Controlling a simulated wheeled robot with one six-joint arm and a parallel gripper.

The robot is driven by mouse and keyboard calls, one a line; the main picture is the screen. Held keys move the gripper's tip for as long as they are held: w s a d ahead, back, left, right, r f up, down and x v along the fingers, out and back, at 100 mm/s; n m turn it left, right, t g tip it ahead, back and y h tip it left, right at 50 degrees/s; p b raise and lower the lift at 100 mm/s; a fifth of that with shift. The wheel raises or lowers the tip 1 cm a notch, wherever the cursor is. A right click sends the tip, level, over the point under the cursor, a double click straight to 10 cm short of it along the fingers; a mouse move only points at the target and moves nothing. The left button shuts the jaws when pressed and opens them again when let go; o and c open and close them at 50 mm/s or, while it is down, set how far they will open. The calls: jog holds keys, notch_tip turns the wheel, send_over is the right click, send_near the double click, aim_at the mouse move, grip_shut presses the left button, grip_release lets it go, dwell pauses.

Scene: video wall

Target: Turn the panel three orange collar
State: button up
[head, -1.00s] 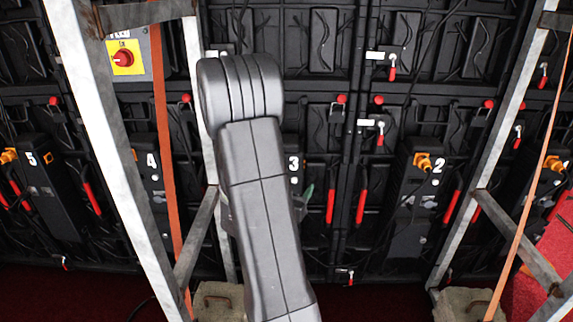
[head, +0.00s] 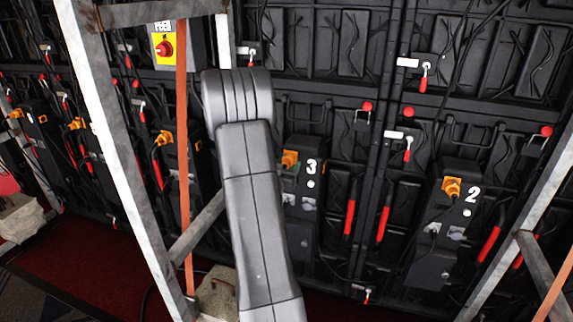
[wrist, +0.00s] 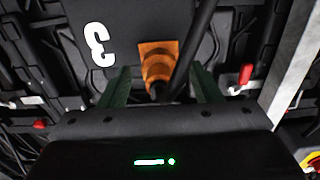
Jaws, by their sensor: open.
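The panel three orange collar (head: 290,158) sits on the dark box marked 3, just right of my arm in the head view. In the wrist view the collar (wrist: 157,61) shows near the middle, beside an upside-down white 3, with a dark cable running from it. My gripper (wrist: 161,72) is open. Its green fingers stand on either side of the collar, with a visible gap to each. I cannot tell how deep the fingertips reach relative to it. In the head view my arm hides most of the gripper.
A box marked 2 with its own orange collar (head: 452,187) stands to the right. Grey metal frame posts (head: 118,160) and an orange strap (head: 182,150) stand left of my arm. Red-handled latches (head: 383,224) dot the wall.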

jog(key=shift+w+d, duration=0.25)
jog(key=shift+w, duration=0.4)
jog(key=c, duration=1)
